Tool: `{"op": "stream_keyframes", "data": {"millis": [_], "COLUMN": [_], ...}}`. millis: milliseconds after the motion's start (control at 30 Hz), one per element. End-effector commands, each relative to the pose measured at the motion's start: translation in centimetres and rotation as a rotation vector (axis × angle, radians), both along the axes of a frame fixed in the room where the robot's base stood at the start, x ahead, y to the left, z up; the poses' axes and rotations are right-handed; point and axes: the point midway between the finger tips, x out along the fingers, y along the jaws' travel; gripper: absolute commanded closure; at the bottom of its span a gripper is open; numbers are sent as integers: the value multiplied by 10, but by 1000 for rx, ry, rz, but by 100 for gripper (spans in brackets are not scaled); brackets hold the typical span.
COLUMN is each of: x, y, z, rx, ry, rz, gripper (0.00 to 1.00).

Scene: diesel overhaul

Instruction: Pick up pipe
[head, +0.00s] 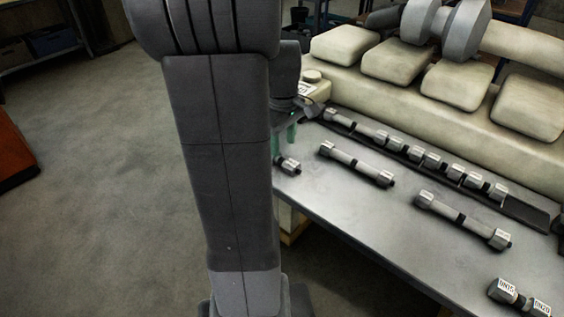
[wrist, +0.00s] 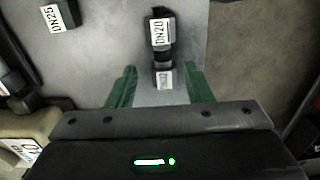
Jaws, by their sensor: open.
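Several grey pipes with hexagonal ends lie on the metal bench (head: 335,212). One long pipe (head: 356,163) lies near the middle and another (head: 463,220) lies to its right. A short pipe piece (head: 288,165) lies at the left end, just below my gripper (head: 284,137). In the wrist view, a short piece labelled DN20 (wrist: 161,42) lies ahead, its near end in line with the gap between my green fingertips (wrist: 161,88). My gripper is open, with a finger on each side and nothing held. My arm hides part of the bench's left end.
A dark rack (head: 525,213) with a row of fittings runs along the back of the bench. A cream engine block (head: 455,120) stands behind it. A labelled short piece (head: 518,297) lies front right. A DN25-labelled part (wrist: 60,16) is upper left in the wrist view.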

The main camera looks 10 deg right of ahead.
Motion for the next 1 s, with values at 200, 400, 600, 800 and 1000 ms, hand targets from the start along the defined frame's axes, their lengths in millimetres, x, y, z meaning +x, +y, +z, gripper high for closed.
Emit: {"op": "stream_keyframes", "data": {"millis": [200, 400, 600, 800, 1000], "x": [-4, -3, -3, -3, -3], "y": [3, 2, 2, 2, 2], "z": [-33, -49, -49, -49, -48], "rx": [1, 0, 0, 0, 0], "ry": [6, 1, 1, 1, 0], "rz": [0, 0, 0, 0, 0], "gripper": [54, 54, 54, 91, 100]}}
